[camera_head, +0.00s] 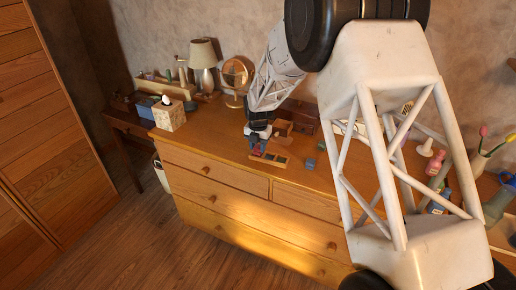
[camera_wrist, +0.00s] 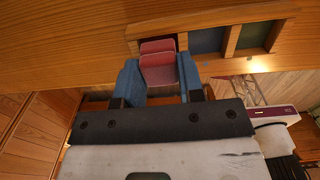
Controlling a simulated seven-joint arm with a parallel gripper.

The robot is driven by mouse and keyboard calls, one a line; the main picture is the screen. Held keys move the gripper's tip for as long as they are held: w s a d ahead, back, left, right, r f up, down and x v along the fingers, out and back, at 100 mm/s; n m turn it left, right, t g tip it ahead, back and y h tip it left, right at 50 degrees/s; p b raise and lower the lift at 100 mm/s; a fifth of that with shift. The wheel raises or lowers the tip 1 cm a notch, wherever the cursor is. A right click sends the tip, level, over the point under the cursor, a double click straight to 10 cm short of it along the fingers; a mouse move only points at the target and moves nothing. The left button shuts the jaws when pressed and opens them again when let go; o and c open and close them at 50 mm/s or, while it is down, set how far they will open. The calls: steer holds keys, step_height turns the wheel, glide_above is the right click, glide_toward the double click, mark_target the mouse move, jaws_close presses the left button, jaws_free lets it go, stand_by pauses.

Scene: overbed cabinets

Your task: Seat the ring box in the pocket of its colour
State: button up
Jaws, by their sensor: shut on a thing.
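The ring box (camera_wrist: 158,70) is pinkish red and shows between the two blue fingers of my gripper (camera_wrist: 159,80) in the wrist view. My gripper is shut on it. The wooden tray (camera_wrist: 215,16) has a row of pockets. The box is at its left end, over a dark reddish pocket that it mostly hides. Beside that are a blue pocket (camera_wrist: 205,40) and a green pocket (camera_wrist: 254,36). I cannot tell how deep the box sits. In the head view, my gripper (camera_head: 257,149) is at the left part of the tray (camera_head: 279,164).
A small blue box (camera_head: 310,162) lies on the dresser (camera_head: 220,140) right of the tray, with another small block (camera_head: 321,146) behind it. A wooden chest (camera_head: 303,112) stands behind. A tissue box (camera_head: 168,114) is at left. The dresser top between is mostly clear.

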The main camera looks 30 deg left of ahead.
mark_target(258, 146)
steer(key=shift+f, duration=0.55)
steer(key=shift+f, duration=0.15)
steer(key=o, duration=0.9)
step_height(258, 146, up, 12)
stand_by(0.4)
stand_by(0.6)
